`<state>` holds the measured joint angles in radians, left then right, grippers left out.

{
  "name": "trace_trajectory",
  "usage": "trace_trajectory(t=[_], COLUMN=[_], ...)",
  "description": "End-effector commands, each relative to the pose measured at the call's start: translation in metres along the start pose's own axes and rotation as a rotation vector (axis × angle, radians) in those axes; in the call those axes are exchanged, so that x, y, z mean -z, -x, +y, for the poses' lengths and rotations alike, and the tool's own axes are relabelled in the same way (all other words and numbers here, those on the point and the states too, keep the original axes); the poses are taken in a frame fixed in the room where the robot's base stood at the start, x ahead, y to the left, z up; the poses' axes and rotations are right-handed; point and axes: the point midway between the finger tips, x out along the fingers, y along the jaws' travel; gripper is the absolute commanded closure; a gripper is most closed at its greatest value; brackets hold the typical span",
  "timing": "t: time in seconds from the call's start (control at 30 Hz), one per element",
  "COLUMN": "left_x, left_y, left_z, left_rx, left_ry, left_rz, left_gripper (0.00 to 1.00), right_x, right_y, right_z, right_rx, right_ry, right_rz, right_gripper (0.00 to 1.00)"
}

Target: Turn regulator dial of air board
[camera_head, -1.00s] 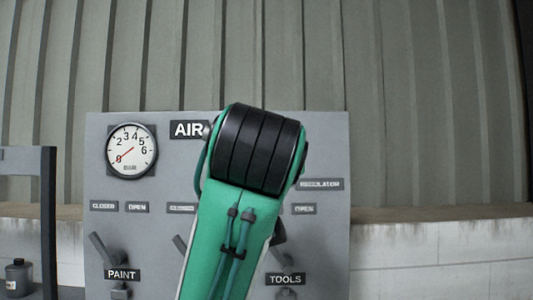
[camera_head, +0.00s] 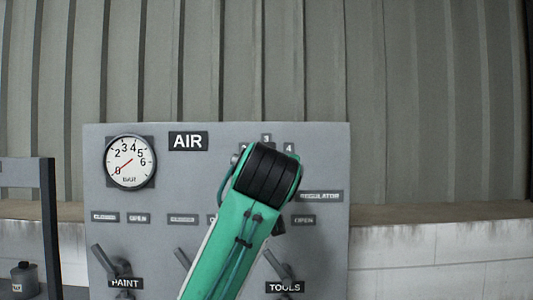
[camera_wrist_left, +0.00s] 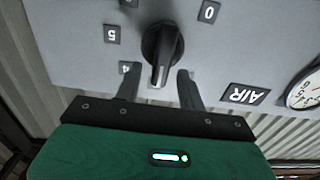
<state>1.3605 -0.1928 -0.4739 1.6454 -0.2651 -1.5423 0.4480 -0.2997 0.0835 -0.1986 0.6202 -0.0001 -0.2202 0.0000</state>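The grey air board (camera_head: 335,250) stands ahead, with an AIR sign. The black regulator dial (camera_wrist_left: 159,50) shows in the left wrist view, which sees the board upside down. Its white-marked end points toward my gripper's palm. My left gripper (camera_wrist_left: 157,72) is open, its two dark fingers on either side of the dial's marked end, with no clear grip on it. In the head view my green arm hides the dial and that gripper. Labels 3 (camera_head: 266,138) and 4 (camera_head: 289,147) show above the arm. My right gripper is not in view.
The pressure gauge (camera_head: 130,162) has its red needle near 0. A dark frame (camera_head: 48,225) and a small canister (camera_head: 24,279) are at left.

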Motion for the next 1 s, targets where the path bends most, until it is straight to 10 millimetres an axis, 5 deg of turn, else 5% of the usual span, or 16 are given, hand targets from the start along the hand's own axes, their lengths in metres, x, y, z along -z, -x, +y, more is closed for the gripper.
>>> trace_trajectory(t=[0.47, 0.67, 1.0], left_x=[-0.0012, -0.0009, -0.0013], left_y=[-0.012, -0.0118, -0.0116], left_z=[-0.0001, -0.0001, 0.0006], left_rx=[0.0, 0.0, 0.0], left_ry=[-0.001, -0.001, -0.036], left_rz=[0.0, 0.0, 0.001], left_gripper=[0.6, 0.99, 1.0], right_x=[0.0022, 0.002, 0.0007], right_y=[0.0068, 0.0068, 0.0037], right_z=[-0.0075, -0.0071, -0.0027], right_rx=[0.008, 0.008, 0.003], right_ry=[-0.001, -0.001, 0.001], right_rz=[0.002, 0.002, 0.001], right_gripper=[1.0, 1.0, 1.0])
